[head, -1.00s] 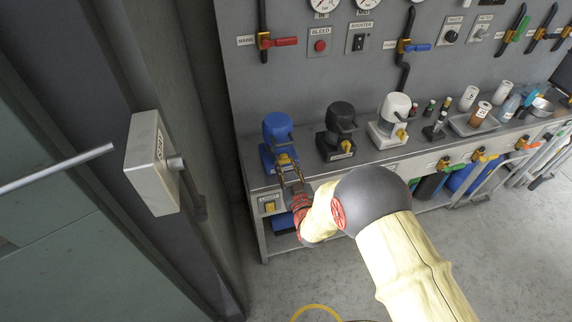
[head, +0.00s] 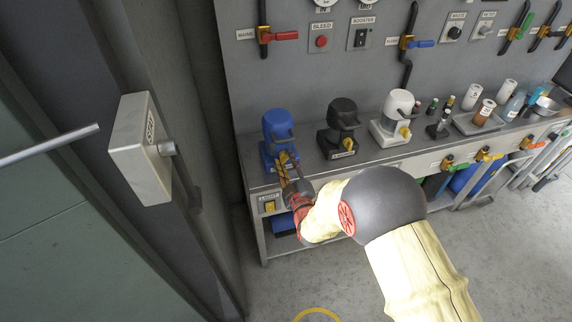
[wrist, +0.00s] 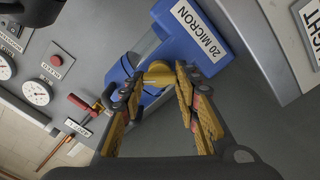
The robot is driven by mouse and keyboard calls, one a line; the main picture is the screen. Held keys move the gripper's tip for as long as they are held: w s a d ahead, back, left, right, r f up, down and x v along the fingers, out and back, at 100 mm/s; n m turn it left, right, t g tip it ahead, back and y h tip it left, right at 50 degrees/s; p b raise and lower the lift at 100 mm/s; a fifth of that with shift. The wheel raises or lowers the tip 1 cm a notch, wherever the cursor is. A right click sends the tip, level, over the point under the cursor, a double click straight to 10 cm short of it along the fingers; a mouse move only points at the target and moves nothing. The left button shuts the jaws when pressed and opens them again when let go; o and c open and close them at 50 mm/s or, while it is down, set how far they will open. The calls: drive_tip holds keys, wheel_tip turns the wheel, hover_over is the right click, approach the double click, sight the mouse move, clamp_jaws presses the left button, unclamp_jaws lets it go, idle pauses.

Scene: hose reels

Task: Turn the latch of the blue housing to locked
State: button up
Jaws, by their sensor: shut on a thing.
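The blue housing (head: 279,135) stands at the left end of the bench in the head view. In the wrist view the blue housing (wrist: 187,45) fills the upper middle and bears a label "20 MICRON". Its yellow latch (wrist: 158,75) sits between the fingertips of my gripper (wrist: 158,82), which is shut on it. In the head view my gripper (head: 286,163) reaches the housing's front from below right, and the latch is mostly hidden behind the fingers.
A black housing (head: 341,128) and a white housing (head: 393,118) with a yellow latch stand to the right on the bench. A panel with a red-handled valve (head: 284,36) rises behind. A grey box (head: 140,150) on a door is at the left. Floor in front is clear.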

drive_tip(key=n+b, duration=0.1)
drive_tip(key=n, duration=0.3)
drive_tip(key=shift+f+n, duration=0.15)
drive_tip(key=shift+n, duration=0.15)
drive_tip(key=shift+n+b, duration=0.85)
drive_tip(key=shift+n, duration=0.95)
drive_tip(key=o, duration=1.2)
drive_tip(key=shift+a, duration=0.1)
drive_tip(key=shift+c, duration=0.2)
drive_tip(key=v, duration=1.2)
